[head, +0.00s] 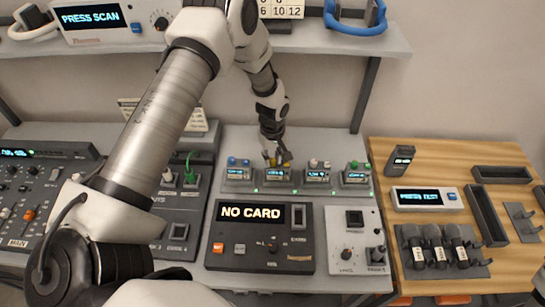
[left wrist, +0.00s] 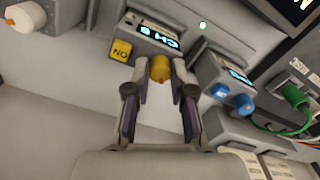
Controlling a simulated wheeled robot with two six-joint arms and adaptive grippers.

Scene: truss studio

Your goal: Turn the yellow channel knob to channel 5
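The yellow channel knob (left wrist: 160,68) sits on a small grey unit with a lit display (left wrist: 152,33) and a yellow button (left wrist: 121,50). In the left wrist view the display is turned and its channel digit is hard to read for sure. My left gripper (left wrist: 160,72) has one finger on each side of the knob, which fills the gap, so it looks shut on it. In the head view my left gripper (head: 276,158) points down at the second unit (head: 278,174) of the row and mostly hides the knob. My right gripper is not in view.
Similar units stand close on both sides, one with a blue knob (left wrist: 240,103). In front lies a black panel reading NO CARD (head: 258,235). A shelf (head: 330,40) runs above the bench. A wooden table (head: 390,275) with devices is at right.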

